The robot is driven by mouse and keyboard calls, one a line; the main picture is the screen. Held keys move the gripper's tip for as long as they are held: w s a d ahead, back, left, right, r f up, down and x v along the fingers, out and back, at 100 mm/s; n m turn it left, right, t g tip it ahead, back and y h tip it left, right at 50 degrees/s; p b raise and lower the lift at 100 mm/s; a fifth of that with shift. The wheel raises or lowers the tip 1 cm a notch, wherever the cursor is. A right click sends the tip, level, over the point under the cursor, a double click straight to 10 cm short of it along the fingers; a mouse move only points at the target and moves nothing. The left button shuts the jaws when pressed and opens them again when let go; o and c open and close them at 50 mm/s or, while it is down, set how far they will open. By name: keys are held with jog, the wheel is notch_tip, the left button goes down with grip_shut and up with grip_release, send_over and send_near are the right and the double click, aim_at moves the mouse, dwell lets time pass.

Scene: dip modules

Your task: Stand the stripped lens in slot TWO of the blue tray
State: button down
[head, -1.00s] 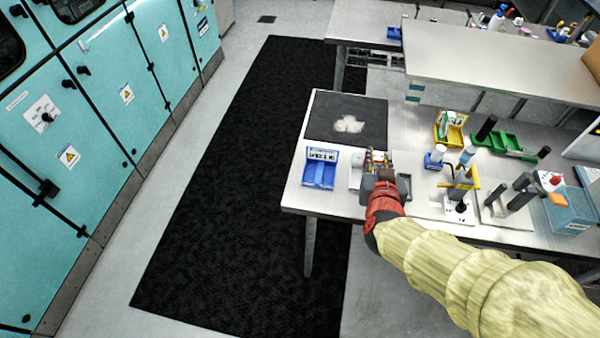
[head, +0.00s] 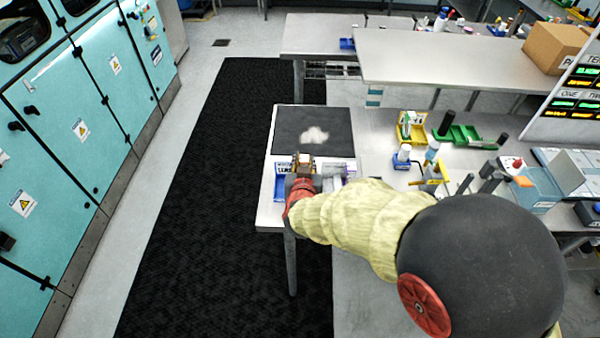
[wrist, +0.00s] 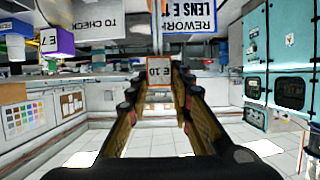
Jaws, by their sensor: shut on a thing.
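My gripper (head: 303,165) is over the blue tray (head: 280,187) at the front left of the bench and hides much of it. In the wrist view my gripper (wrist: 160,85) is shut on a small orange-edged piece marked with an E and a number, which I take as the lens (wrist: 159,68). It shows between the fingertips, apart from any slot that I can make out. The blue-edged tray label (wrist: 198,14), reading REWORK LENS, is close by at the upper right. The slots and the slot numbers are not readable.
A grey holder (head: 336,168) stands just right of the tray. Yellow (head: 411,127) and green (head: 455,138) bins and bottles stand to the right. The bench's left edge is near.

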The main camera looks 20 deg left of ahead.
jog(key=shift+w+a+f, duration=0.2)
jog(key=shift+a+f, duration=0.35)
jog(key=shift+f, duration=0.2)
jog(key=shift+w+a+f+b, duration=0.15)
jog(key=shift+f+b, duration=0.35)
jog(key=shift+f, duration=1.1)
jog(key=shift+f, duration=0.1)
jog(key=shift+f, duration=0.15)
jog(key=c, duration=1.7)
grip_release()
jog(key=shift+o, duration=0.6)
